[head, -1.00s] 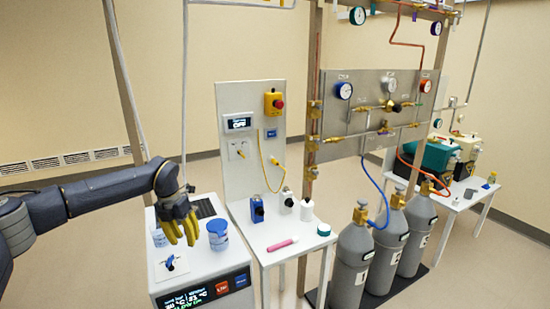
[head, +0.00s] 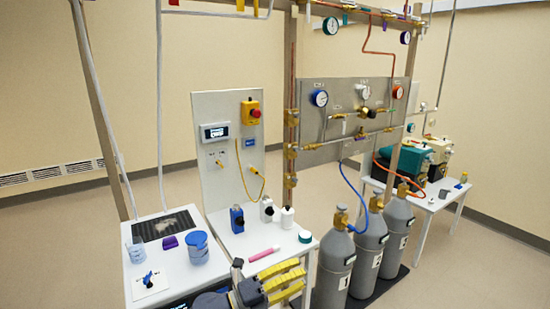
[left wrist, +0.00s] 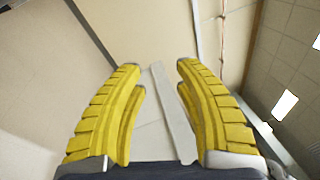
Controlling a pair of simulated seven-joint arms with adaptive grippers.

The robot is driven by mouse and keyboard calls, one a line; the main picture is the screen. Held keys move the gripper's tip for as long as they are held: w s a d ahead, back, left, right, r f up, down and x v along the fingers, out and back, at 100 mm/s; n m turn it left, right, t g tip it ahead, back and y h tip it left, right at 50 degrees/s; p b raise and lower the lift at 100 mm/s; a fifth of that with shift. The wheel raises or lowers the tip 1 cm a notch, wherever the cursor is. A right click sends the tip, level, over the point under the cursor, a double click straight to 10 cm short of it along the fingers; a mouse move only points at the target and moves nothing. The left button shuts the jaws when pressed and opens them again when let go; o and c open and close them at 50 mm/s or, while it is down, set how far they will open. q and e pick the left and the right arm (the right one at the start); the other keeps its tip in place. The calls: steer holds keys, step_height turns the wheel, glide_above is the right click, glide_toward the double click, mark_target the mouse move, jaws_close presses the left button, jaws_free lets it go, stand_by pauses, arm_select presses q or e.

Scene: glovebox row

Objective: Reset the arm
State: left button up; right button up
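My left gripper (head: 303,276) is at the bottom middle of the head view, in front of the white table's near edge, with its yellow fingers pointing right. In the left wrist view its two yellow fingers (left wrist: 157,67) stand well apart with nothing between them; pale wall and a post show beyond. It is open and empty. Most of my left arm is out of the head view. My right gripper does not show.
A blue-lidded jar (head: 198,249), a clear beaker (head: 136,250) and a small purple block (head: 169,242) stand on the left bench. A pink tool (head: 264,254) lies on the middle table. Grey gas cylinders (head: 334,265) stand close right of the gripper.

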arm_select(q)
steer(key=s+a+f+n+t+y, duration=0.2)
steer(key=a+f+n+t+y, duration=0.3)
steer(key=a+n+y, duration=0.5)
steer(key=s+a+f+n+t+y, duration=0.2)
steer(key=a+f+n+t+y, duration=0.25)
steer(key=a+n+y, duration=0.55)
steer(key=s+a+f+n+g+y, duration=0.1)
steer(key=s+a+f+n+g, duration=0.15)
steer(key=s+a+f, duration=0.45)
steer(key=s+a+f+n+g+y, duration=0.1)
steer(key=s+a+f+n+g, duration=0.2)
steer(key=s, duration=0.5)
steer(key=s+a+f+n+g+y, duration=0.1)
steer(key=s+a+f+n+g, duration=0.1)
steer(key=s+a+f+g, duration=0.4)
steer(key=s+d+f+g+h, duration=0.1)
steer(key=s+d+f, duration=0.15)
steer(key=f, duration=1.25)
steer(key=s+d+f+h, duration=0.2)
steer(key=s+f, duration=0.1)
steer(key=f, duration=1.3)
steer(key=s+f+n+g+h, duration=0.1)
steer(key=s+f+n+g, duration=0.2)
steer(key=s+f, duration=1.6)
steer(key=shift+s+d+f, duration=0.15)
steer(key=shift+s+f, duration=0.15)
steer(key=shift+s, duration=1)
